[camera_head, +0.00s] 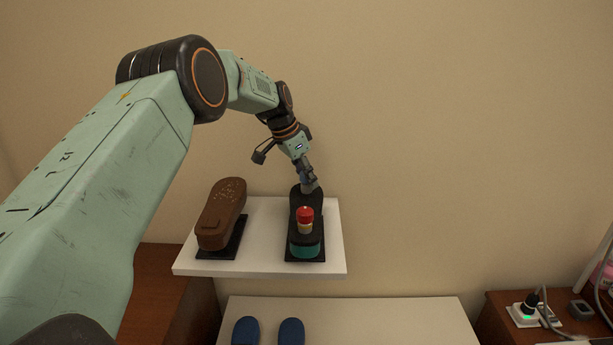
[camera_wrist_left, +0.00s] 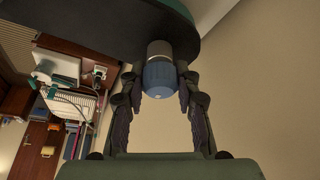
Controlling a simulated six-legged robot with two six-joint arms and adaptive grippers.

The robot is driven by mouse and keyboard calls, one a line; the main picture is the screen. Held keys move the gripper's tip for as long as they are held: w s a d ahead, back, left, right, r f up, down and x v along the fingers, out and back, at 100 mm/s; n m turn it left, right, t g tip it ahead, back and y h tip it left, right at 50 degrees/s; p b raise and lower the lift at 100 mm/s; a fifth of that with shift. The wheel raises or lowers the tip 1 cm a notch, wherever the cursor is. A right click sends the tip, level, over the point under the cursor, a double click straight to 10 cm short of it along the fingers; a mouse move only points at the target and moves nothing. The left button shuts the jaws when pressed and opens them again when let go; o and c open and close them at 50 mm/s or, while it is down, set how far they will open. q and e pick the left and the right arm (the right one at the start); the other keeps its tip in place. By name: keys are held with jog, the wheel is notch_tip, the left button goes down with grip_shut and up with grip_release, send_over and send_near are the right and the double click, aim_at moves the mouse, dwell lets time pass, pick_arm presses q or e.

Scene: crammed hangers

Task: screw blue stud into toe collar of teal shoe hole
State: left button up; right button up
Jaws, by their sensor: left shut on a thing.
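The teal shoe (camera_head: 305,250) lies sole up on a dark stand on the white shelf, its black sole (camera_wrist_left: 95,25) filling the top of the left wrist view. My left gripper (camera_head: 308,184) is at the far end of this shoe and is shut on the blue stud (camera_wrist_left: 160,77). The stud's end meets a pale grey collar (camera_wrist_left: 159,48) against the sole, in line with it. How deep the stud sits in the collar cannot be told. My right gripper is not in view.
A red knob (camera_head: 305,213) on a tan collar stands up nearer on the teal shoe. A brown shoe (camera_head: 221,214) lies to its left on the white shelf (camera_head: 264,267). Two blue slippers (camera_head: 291,331) are below. The wall is close behind.

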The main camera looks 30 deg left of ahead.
pick_arm(q)
jog(key=m+g+h, duration=0.1)
jog(key=m, duration=0.3)
jog(key=o, duration=0.6)
jog(key=n+t+y, duration=0.1)
jog(key=n, duration=0.3)
jog(key=shift+d+n, duration=0.1)
jog(key=shift+n, duration=0.3)
jog(key=shift+n+y, duration=0.6)
jog(key=shift+n, duration=0.5)
